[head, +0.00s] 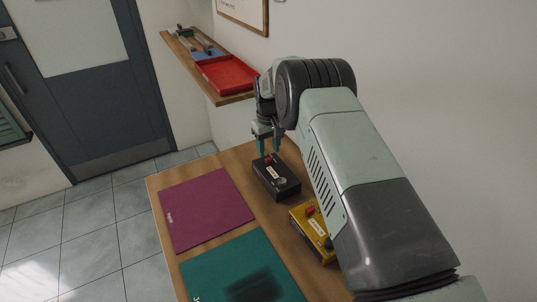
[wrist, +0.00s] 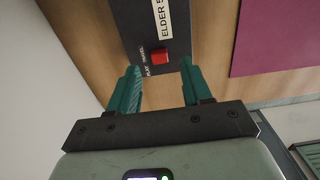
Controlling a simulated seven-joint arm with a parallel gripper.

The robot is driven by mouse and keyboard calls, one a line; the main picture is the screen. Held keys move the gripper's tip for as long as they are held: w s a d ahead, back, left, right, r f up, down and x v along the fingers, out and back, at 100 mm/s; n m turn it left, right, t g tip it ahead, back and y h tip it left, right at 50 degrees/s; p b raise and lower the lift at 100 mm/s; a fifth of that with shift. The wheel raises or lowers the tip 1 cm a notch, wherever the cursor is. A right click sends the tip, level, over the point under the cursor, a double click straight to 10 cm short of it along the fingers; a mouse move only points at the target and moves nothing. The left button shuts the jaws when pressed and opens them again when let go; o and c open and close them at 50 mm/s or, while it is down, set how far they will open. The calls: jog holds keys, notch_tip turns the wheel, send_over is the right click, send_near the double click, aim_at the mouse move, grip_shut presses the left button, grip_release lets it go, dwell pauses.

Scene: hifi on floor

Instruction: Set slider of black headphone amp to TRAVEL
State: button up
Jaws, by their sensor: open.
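The black headphone amp (head: 277,180) lies on the wooden table in the head view, with a red slider cap (head: 268,159), a pale label and a round knob on top. My gripper (head: 268,152) points down over the slider end of the amp. In the wrist view the amp (wrist: 135,25) shows a label beginning "ELDER" and small print reading PLAY and TRAVEL beside the red slider cap (wrist: 160,57). My gripper (wrist: 160,68) is open, one green finger on each side of the cap, with visible gaps. I cannot tell which word the cap stands at.
A yellow box (head: 300,228) with a red cap stands nearer on the table, partly behind my arm. A purple mat (head: 205,210) and a green mat (head: 225,268) lie to the left. A wall shelf (head: 235,98) holds a red tray (head: 228,75).

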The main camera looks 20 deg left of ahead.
notch_tip(320, 180, up, 7)
dwell(0.3)
notch_tip(320, 180, up, 14)
jog(key=f+m+t, duration=0.1)
jog(key=m, duration=0.1)
send_over(269, 159)
jog(key=s+d, duration=0.1)
jog(key=d, duration=0.5)
jog(key=s+d+r+m+t, duration=0.2)
jog(key=s+d+r, duration=0.8)
jog(key=r, duration=0.4)
jog(key=s+d+r+m+t, duration=0.15)
jog(key=s+d+r, duration=0.35)
jog(key=s+d, duration=0.6)
jog(key=s+d+f+m, duration=0.1)
jog(key=s+f, duration=0.1)
jog(key=s, duration=0.6)
jog(key=s+d+f+m+t, duration=0.1)
jog(key=s+f+m, duration=0.1)
jog(key=s, duration=0.6)
jog(key=shift+d, duration=0.25)
